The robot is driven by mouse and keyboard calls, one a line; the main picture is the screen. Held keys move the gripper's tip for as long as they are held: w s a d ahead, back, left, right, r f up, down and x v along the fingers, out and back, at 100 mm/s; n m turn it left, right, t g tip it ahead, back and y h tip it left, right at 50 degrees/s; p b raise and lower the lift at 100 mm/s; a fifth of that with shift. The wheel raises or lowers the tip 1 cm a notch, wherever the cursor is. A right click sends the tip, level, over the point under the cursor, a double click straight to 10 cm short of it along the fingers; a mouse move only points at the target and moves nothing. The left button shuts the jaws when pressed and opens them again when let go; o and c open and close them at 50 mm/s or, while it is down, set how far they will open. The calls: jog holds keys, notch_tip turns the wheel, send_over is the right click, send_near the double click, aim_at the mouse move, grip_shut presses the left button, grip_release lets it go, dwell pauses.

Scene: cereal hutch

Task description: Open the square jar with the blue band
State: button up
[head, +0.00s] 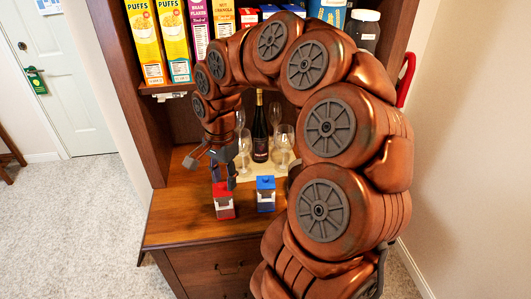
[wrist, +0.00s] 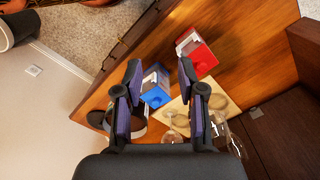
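The square jar with the blue band (head: 265,196) stands upright on the wooden counter, its blue lid on top. In the wrist view the blue-banded jar (wrist: 154,92) shows partly between my fingers, lower in the picture than their tips. A similar square jar with red (head: 224,204) stands just left of it, its red lid on; it also shows in the wrist view (wrist: 199,58), up and to the right. My gripper (head: 226,178) is above the counter near the red jar in the head view. In the wrist view my gripper (wrist: 160,66) is open, with nothing held.
Behind the jars, a dark wine bottle (head: 260,130) and several stemmed glasses (head: 284,140) stand on a pale board (head: 246,174). Cereal boxes (head: 174,40) line the shelf above. The counter's left front part (head: 172,232) is clear.

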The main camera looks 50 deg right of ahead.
jog(key=w+d+f+m+p, duration=0.1)
jog(key=w+d+f+m, duration=0.1)
jog(key=d+m, duration=0.45)
jog(key=m, duration=0.4)
send_over(266, 177)
notch_tip(266, 177, down, 3)
jog(key=shift+f+p, duration=0.1)
jog(key=shift+p, duration=0.35)
jog(key=shift+w+f+p, duration=0.1)
jog(key=shift+f+p, duration=0.5)
jog(key=shift+f, duration=1.55)
jog(key=shift+f+b, duration=1.8)
jog(key=shift+b, duration=0.25)
jog(key=shift+r+b, duration=0.15)
jog(key=shift+b, duration=0.5)
grip_shut()
